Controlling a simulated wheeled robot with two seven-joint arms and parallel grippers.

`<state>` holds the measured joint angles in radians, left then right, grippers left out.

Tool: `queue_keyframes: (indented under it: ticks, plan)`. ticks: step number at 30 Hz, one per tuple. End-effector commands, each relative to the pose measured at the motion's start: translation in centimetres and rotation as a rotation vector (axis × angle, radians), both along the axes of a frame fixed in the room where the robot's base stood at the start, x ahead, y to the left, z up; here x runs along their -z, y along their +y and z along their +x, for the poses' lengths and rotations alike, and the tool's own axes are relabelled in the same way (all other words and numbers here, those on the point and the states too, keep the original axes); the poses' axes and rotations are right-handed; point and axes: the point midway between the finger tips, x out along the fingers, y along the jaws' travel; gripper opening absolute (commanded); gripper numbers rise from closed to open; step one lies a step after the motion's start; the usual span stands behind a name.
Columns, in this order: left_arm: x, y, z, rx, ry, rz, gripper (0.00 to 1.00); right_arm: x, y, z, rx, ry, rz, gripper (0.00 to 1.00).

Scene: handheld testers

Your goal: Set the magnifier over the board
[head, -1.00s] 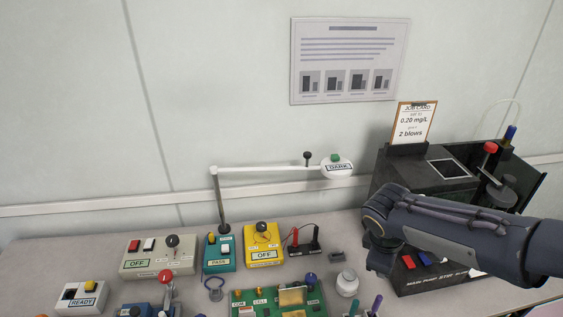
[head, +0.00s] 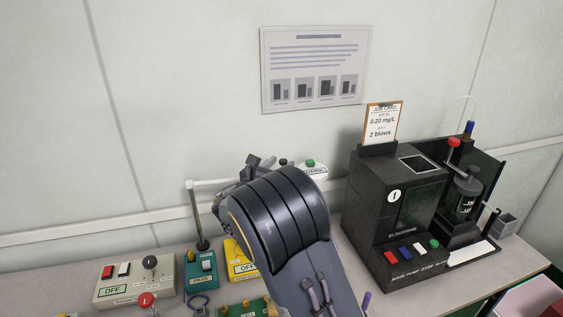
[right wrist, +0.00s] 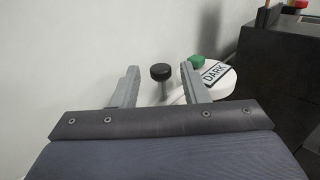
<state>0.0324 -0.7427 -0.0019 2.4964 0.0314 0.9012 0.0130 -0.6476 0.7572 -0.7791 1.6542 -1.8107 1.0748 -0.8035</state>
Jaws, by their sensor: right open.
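The magnifier is a white swing arm on a dark post, with a round white head (head: 316,175) marked DARK and a green button; it also shows in the right wrist view (right wrist: 217,82). Its black knob (right wrist: 161,72) appears between my right gripper's fingers (right wrist: 160,88), which are open and apart from it. In the head view my right gripper (head: 258,163) is at the swing arm, left of the head, and my forearm hides much of the arm. The green board (head: 233,310) shows only in part at the bottom edge. My left gripper is out of view.
A black machine (head: 395,205) with a job card stands at the right. A grey OFF box (head: 130,282), a teal PASS box (head: 200,272) and a yellow box (head: 238,262) stand along the wall. My right arm covers the middle of the bench.

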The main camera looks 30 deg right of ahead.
Motion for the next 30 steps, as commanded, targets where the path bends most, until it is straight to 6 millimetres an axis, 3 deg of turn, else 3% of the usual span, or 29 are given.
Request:
queue_keyframes:
  ticks: [6,15,24,30]
  plan:
    - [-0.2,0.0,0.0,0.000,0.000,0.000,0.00,0.0,-1.9,1.1,0.000,0.000,0.001,0.40]
    - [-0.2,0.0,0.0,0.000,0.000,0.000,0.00,0.0,-2.1,1.3,0.000,-0.001,0.003,0.40]
    - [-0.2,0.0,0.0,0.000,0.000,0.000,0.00,0.0,-2.1,1.3,0.000,-0.001,0.003,0.01]
    - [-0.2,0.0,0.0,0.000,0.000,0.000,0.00,0.0,-2.1,1.2,0.000,-0.001,0.003,0.00]
